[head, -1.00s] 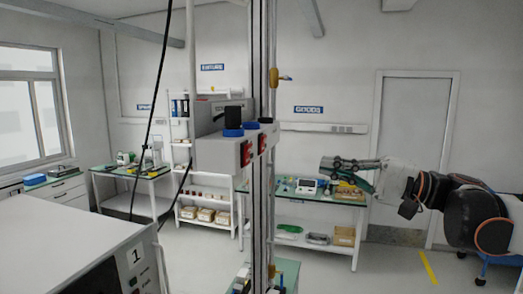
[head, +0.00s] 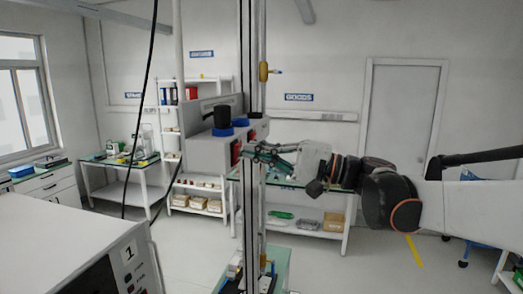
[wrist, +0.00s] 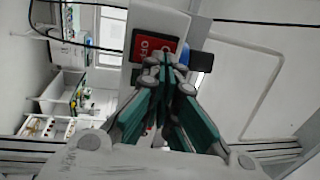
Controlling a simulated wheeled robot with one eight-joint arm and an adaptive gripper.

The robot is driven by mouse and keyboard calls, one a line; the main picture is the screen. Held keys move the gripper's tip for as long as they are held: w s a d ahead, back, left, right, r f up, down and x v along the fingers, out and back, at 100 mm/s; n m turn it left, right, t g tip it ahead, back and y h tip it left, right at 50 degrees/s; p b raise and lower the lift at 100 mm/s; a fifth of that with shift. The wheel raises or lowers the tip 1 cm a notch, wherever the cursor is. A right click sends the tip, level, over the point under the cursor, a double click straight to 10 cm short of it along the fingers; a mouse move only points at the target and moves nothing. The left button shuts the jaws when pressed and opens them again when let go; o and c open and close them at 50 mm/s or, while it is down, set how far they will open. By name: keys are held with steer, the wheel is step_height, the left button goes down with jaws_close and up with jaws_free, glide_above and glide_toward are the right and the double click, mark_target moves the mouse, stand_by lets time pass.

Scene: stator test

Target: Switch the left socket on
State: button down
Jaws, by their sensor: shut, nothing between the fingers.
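The grey socket box (head: 207,154) is mounted at the post, with blue sockets on its top. A black plug (head: 222,116) stands in the left blue socket (head: 222,132); the other blue socket (head: 240,122) is to its right. A red switch (head: 236,152) shows on the box's front; the second switch is hidden in the head view. My gripper (head: 252,150) is shut and empty, its tips close to the box front, right of that switch. In the wrist view a red switch (wrist: 154,45) with lettering lies just beyond the fingertips (wrist: 168,62); I cannot tell whether they touch.
A vertical metal post (head: 250,215) rises just in front of the box. A white cabinet (head: 70,240) marked 1 stands at the lower left, and a black cable (head: 142,110) hangs nearby. Shelves and tables line the back wall.

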steer(key=shift+a, duration=0.2)
steer(key=shift+w+a+r+h+p, duration=0.2)
steer(key=shift+a+h+p, duration=0.1)
steer(key=shift+h+p, duration=0.2)
steer(key=shift+d, duration=0.15)
